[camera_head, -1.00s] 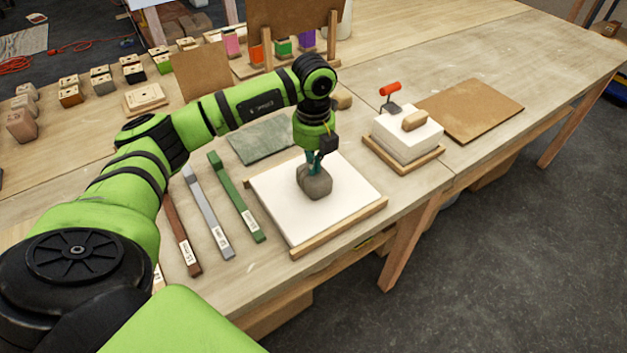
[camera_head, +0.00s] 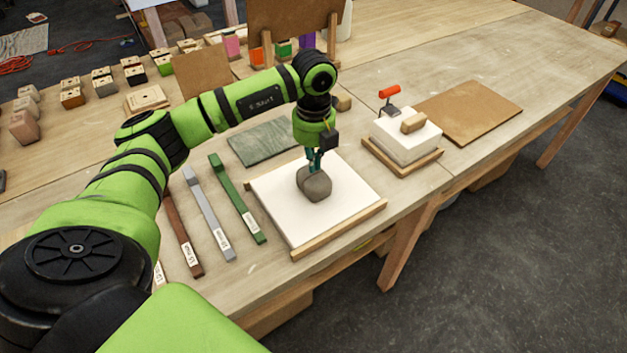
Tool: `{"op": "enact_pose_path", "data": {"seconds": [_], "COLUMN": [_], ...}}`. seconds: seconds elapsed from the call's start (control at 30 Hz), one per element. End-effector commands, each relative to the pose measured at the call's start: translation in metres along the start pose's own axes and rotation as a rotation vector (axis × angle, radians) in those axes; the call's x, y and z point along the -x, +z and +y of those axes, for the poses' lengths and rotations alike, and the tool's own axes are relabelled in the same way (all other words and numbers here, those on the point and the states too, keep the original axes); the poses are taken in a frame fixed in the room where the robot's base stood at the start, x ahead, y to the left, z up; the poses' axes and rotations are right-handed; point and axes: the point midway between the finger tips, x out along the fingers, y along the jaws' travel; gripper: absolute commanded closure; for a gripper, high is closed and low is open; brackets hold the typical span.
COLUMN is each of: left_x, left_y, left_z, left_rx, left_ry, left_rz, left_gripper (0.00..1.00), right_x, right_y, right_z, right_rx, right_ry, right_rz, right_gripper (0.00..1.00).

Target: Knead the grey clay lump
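The grey clay lump (camera_head: 316,186) sits on a white board (camera_head: 350,205) with wooden edge strips, near the board's middle. It is rounded and uneven. My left gripper (camera_head: 315,163) points straight down from above, with its fingertips at the top of the lump. The fingers look close together, but they are small here and I cannot tell whether they grip or only press on the clay. My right gripper is not in view.
Red, grey and green labelled strips (camera_head: 237,198) lie left of the board. A green-grey slab (camera_head: 264,142) lies behind it. To the right are a white block on a wooden base (camera_head: 405,140), a red-handled roller (camera_head: 389,93) and a brown board (camera_head: 470,111).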

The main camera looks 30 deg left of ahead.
Motion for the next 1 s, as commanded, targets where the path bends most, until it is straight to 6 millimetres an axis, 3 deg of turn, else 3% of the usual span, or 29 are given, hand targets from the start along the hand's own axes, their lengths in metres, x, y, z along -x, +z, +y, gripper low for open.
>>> {"op": "enact_pose_path", "data": {"seconds": [1.0], "left_x": [-0.024], "left_y": [0.000], "left_z": [0.000], "left_rx": [0.000], "left_ry": [0.000], "left_rz": [-0.001], "left_gripper": [1.00], "right_x": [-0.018], "right_y": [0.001], "right_z": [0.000], "right_rx": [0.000], "right_ry": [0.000], "right_rz": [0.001], "right_gripper": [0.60]}}
